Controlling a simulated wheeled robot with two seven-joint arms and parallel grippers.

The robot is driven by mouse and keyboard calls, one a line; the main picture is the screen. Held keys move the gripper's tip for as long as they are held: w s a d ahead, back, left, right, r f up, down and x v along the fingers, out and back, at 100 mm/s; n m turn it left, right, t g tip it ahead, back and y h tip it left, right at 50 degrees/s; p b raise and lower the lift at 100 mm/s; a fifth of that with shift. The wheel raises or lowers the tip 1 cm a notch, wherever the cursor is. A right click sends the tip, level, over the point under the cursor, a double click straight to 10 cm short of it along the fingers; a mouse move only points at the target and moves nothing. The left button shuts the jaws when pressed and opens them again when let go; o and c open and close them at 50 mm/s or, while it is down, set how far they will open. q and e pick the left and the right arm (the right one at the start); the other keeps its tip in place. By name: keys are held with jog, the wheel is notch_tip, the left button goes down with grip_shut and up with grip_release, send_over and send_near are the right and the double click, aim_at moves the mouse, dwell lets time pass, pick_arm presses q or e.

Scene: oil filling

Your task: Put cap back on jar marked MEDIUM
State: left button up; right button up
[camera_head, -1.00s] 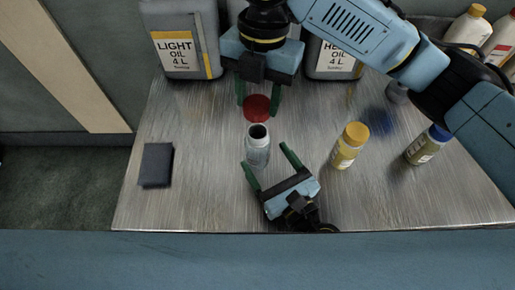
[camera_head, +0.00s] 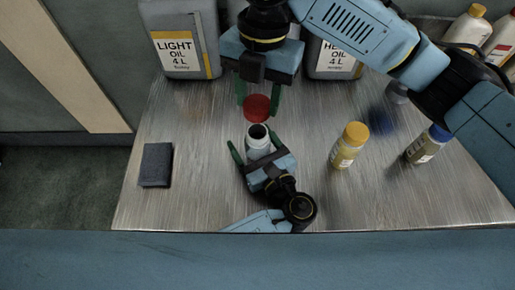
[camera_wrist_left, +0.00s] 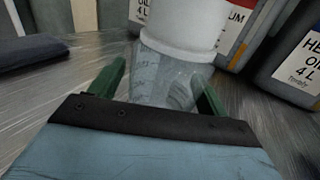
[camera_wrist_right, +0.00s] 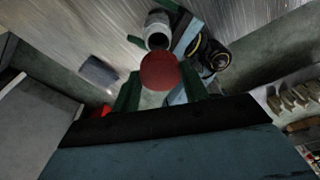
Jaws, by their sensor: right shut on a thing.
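The open jar (camera_head: 258,139) stands upright on the metal table, its dark mouth showing; no marking on it can be read. It also shows in the left wrist view (camera_wrist_left: 172,62) and the right wrist view (camera_wrist_right: 157,28). My left gripper (camera_head: 253,145) is open, with one finger on each side of the jar, and a gap to the jar shows at least on the left. My right gripper (camera_head: 259,98) is shut on the red cap (camera_head: 257,107), which it holds above and just behind the jar. The cap also shows in the right wrist view (camera_wrist_right: 160,70).
A yellow-capped jar (camera_head: 349,145) and a blue-capped jar (camera_head: 427,144) stand to the right. Large oil cans, one marked LIGHT (camera_head: 181,40), stand along the back. A dark block (camera_head: 156,164) lies at the left.

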aim_at(258, 131)
pick_arm(q)
jog(key=c, duration=1.5)
jog(key=shift+o, duration=0.2)
pick_arm(e)
jog(key=shift+w+f, duration=0.1)
jog(key=shift+f, duration=2.4)
jog(key=shift+f, duration=0.1)
jog(key=shift+f, duration=0.8)
jog(key=shift+f, duration=0.55)
